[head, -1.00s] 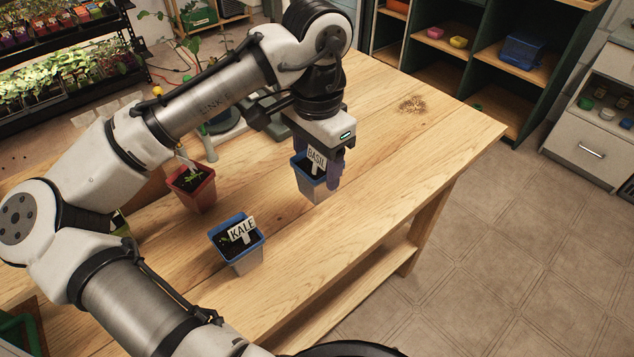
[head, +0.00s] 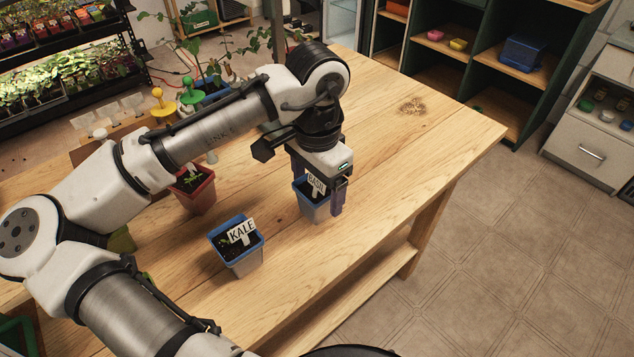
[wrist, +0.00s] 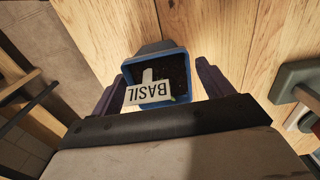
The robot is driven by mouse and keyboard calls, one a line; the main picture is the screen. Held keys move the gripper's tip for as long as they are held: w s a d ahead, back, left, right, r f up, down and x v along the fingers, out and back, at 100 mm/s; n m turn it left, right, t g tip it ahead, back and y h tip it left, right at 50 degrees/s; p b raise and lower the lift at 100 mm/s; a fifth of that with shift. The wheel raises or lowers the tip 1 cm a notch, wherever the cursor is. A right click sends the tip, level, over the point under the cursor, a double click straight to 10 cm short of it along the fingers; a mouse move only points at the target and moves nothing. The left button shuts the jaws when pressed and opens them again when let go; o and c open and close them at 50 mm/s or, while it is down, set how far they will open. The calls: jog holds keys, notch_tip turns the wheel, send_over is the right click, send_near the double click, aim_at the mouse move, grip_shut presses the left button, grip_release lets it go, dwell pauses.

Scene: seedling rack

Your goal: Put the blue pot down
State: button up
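The blue pot (head: 312,208) has a blue rim, a greyish lower body, dark soil and a white BASIL label. It appears to stand upright on the wooden table (head: 400,165), right of the KALE pot. My gripper (head: 325,195) is around it from above, with its dark purple fingers on either side. In the wrist view, the pot's blue rim (wrist: 184,62) lies between the fingers of my gripper (wrist: 160,82), with a narrow gap at the right finger. The fingers look open. The pot's underside is hidden.
A blue-rimmed pot labelled KALE (head: 240,260) stands to the left and nearer. A red pot (head: 199,196) stands further left, partly behind my arm. The table right of my gripper is clear except for a scatter of brown crumbs (head: 412,105). The table's edge lies to the right.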

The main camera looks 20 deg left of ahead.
aim_at(317, 189)
jog(key=shift+r, duration=0.15)
notch_tip(317, 189, up, 12)
jog(key=shift+p, duration=0.4)
dwell(0.4)
